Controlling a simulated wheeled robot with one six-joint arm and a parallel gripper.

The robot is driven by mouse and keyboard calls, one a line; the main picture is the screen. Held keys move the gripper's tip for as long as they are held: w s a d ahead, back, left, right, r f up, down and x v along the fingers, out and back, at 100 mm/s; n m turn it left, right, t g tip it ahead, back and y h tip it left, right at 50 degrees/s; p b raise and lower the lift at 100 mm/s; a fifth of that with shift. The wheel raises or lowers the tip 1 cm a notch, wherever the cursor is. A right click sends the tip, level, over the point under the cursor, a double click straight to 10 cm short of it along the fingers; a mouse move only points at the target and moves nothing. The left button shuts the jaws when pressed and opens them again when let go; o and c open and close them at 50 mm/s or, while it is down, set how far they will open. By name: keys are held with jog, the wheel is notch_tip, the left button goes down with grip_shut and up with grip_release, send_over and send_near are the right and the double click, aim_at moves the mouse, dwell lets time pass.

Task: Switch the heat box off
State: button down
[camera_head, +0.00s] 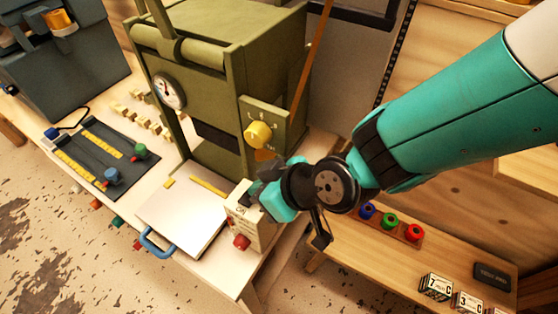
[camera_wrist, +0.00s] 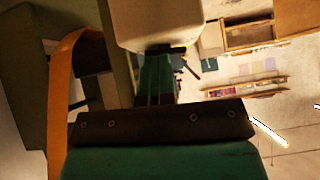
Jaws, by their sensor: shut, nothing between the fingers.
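The heat box (camera_head: 205,95) is an olive-green cabinet on the bench. It has a round dial gauge (camera_head: 169,92) and a yellow knob (camera_head: 258,134) on a side plate. A cream switch box (camera_head: 246,214) marked "ON" stands at its front right corner, with a red knob (camera_head: 241,242) low on its front. My gripper (camera_head: 259,190) is shut and empty at the top of the switch box; touching or just apart cannot be told. In the wrist view my shut fingers (camera_wrist: 160,58) point at a pale block (camera_wrist: 158,22), probably the switch box. The switch lever is hidden.
A white plate with a blue handle (camera_head: 158,245) lies left of the switch box. A dark slider panel (camera_head: 100,155) lies further left. An orange strap (camera_head: 312,60) hangs by the cabinet. A lower shelf at right holds coloured spools (camera_head: 390,220) and small number boxes (camera_head: 436,287).

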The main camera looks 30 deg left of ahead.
jog(key=shift+s+d+f, duration=0.2)
jog(key=shift+s+f, duration=0.2)
jog(key=shift+s, duration=0.3)
jog(key=shift+a+r+p, duration=0.15)
jog(key=shift+r+p, duration=0.2)
jog(key=shift+r, duration=0.15)
notch_tip(320, 180, up, 4)
jog(key=shift+w+f+p, duration=0.15)
jog(key=shift+f+p, duration=0.05)
jog(key=shift+p, duration=0.9)
jog(key=b+v, duration=0.3)
jog(key=v, duration=0.7)
jog(key=shift+w, duration=0.35)
